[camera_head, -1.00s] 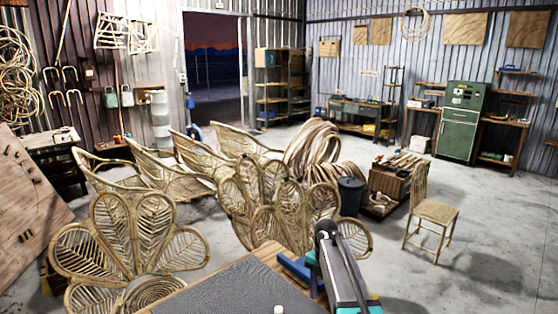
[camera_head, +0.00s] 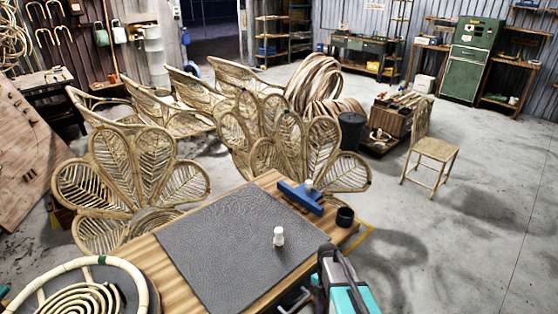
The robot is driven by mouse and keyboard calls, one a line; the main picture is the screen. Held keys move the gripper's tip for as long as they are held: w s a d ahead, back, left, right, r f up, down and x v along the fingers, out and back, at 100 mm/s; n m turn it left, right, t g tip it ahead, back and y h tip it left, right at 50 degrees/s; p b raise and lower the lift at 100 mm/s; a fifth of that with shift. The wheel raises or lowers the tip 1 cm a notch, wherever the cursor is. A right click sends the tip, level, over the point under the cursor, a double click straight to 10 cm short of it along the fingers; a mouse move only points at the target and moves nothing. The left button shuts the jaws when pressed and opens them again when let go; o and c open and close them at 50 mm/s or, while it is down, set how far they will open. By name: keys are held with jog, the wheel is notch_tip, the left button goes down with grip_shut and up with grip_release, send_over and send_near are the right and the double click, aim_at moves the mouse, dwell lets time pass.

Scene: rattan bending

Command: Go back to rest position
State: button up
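Part of my arm, dark grey and teal, shows at the bottom right, beside the front right of the workbench. No gripper fingers show, so I cannot see whether they are open or shut, or whether they hold anything. The wooden workbench (camera_head: 150,249) carries a dark grey mat (camera_head: 225,245). A small white peg-like piece (camera_head: 279,237) stands upright on the mat. A blue tool (camera_head: 299,198) lies at the bench's far right, with a small white piece at it. A black cup (camera_head: 345,216) stands near the right edge.
A round rattan frame with a coil (camera_head: 85,295) lies at the bottom left. Petal-backed rattan chairs (camera_head: 130,170) stand close behind the bench. A wooden chair (camera_head: 432,150) stands to the right. The concrete floor (camera_head: 470,240) at the right is clear.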

jog(key=s+f+m+b, duration=0.2)
jog(key=s+f+m, duration=0.5)
jog(key=s+m, duration=0.4)
jog(key=s+f+m+b, duration=0.1)
jog(key=s+f+m, duration=0.6)
jog(key=s+m, duration=0.5)
jog(key=shift+s+d+m+b, duration=0.25)
jog(key=shift+m+b, duration=0.1)
jog(key=shift+m, duration=0.15)
jog(key=shift+r, duration=0.1)
jog(key=shift+c, duration=0.2)
dwell(0.3)
jog(key=c, duration=0.4)
